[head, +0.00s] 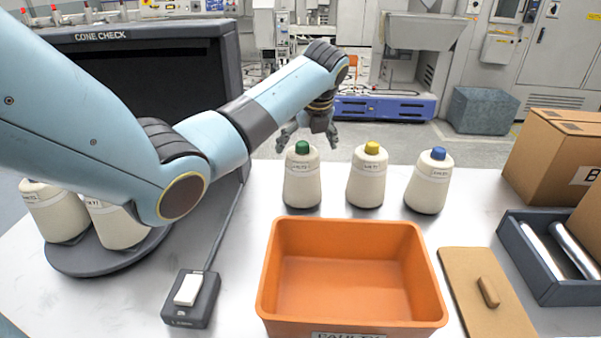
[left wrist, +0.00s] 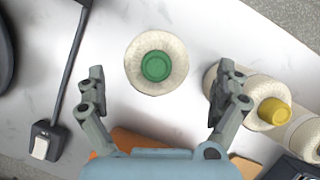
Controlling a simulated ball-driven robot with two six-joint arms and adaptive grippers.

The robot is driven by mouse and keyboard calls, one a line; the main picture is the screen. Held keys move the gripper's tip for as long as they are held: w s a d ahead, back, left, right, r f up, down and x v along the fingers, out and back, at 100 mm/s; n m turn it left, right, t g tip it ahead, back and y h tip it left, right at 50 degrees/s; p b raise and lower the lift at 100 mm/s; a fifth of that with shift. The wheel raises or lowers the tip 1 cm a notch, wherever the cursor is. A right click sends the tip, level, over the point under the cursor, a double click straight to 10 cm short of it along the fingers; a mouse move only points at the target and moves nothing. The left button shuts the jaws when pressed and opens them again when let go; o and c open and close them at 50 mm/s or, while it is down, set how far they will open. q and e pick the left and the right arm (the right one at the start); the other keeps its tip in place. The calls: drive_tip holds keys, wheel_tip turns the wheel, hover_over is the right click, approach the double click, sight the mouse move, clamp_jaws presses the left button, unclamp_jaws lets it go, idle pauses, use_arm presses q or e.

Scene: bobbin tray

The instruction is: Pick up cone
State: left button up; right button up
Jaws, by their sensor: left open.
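Three cream yarn cones stand upright in a row on the table. One is the green-topped cone (head: 302,178), then the yellow-topped cone (head: 367,178) and the blue-topped cone (head: 428,183). My left gripper (head: 307,137) is open above the green-topped cone and seems not to touch it. In the left wrist view, the green-topped cone (left wrist: 156,65) shows from above, a little beyond the fingertips and between their lines. The yellow-topped cone (left wrist: 269,110) is to the right, partly behind a finger. My right gripper is not in view.
An orange bin (head: 345,230) stands at the front middle, beside a brown lid with a handle (head: 480,305). A switch box (head: 190,298) is at front left. More cones stand on a round dark plate (head: 80,262). Cardboard boxes (head: 555,150) and a grey tray (head: 530,265) are at right.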

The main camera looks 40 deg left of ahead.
sight(302, 183)
use_arm(q)
drive_tip(key=x, duration=0.7)
drive_tip(key=shift+s+a, duration=0.15)
drive_tip(key=shift+a, duration=0.05)
drive_tip(key=c, duration=1.3)
